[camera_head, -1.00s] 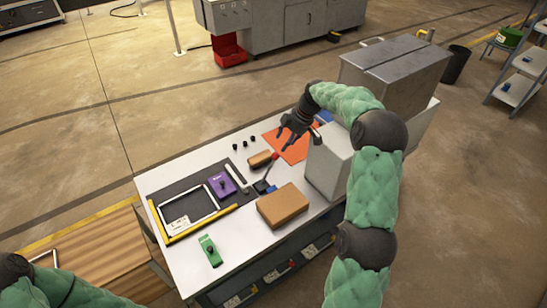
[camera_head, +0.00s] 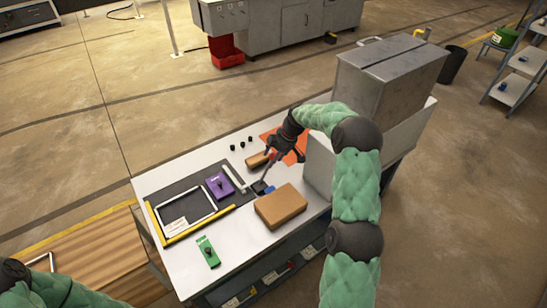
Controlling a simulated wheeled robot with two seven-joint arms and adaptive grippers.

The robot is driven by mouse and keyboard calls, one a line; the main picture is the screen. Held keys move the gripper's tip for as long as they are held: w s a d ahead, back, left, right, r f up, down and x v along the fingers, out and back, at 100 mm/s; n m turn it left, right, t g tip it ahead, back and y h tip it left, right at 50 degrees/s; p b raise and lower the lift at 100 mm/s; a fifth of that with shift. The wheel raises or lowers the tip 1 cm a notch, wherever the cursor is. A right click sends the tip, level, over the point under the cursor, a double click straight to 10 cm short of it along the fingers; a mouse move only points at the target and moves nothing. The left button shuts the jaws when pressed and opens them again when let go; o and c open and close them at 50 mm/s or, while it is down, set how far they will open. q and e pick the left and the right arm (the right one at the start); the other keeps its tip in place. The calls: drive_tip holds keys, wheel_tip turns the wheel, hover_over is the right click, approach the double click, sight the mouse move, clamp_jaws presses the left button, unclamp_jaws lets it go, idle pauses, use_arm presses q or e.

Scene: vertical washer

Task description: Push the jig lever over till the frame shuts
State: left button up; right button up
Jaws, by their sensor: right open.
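The jig is a dark plate (camera_head: 170,190) on the white table, with yellow edge bars and a pale rectangular frame (camera_head: 214,203). I cannot tell how far the frame is open. The jig lever (camera_head: 263,180) rises from a dark mount at the plate's right end, leaning up and right. Its red knob is hidden behind my right gripper. My right gripper (camera_head: 271,155) is open, its fingers pointing down at the lever's top; I cannot tell whether they touch it. My left gripper is out of view; only my left arm shows at lower left.
A purple block (camera_head: 220,186) lies beside the frame. A green device (camera_head: 208,251) lies in front. A grey metal cabinet (camera_head: 388,80) rises at right.

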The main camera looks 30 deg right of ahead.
clamp_jaws()
drive_tip(key=shift+a, duration=0.1)
drive_tip(key=shift+a+r+h, duration=0.5)
drive_tip(key=shift+a+h, duration=0.3)
drive_tip(key=shift+a, duration=0.05)
drive_tip(key=shift+a+r+h+b, duration=0.15)
drive_tip(key=shift+a+h+b, duration=0.15)
drive_tip(key=shift+a+h, duration=0.4)
drive_tip(key=s+a+f+n+t+h+b, duration=0.1)
drive_tip(key=a+h+b, duration=0.6)
drive_tip(key=a+b, duration=0.3)
drive_tip(key=shift+a+f+b, duration=0.25)
drive_tip(key=shift+a+b, duration=0.1)
drive_tip(key=shift+b, duration=0.3)
drive_tip(key=shift+s+f, duration=0.1)
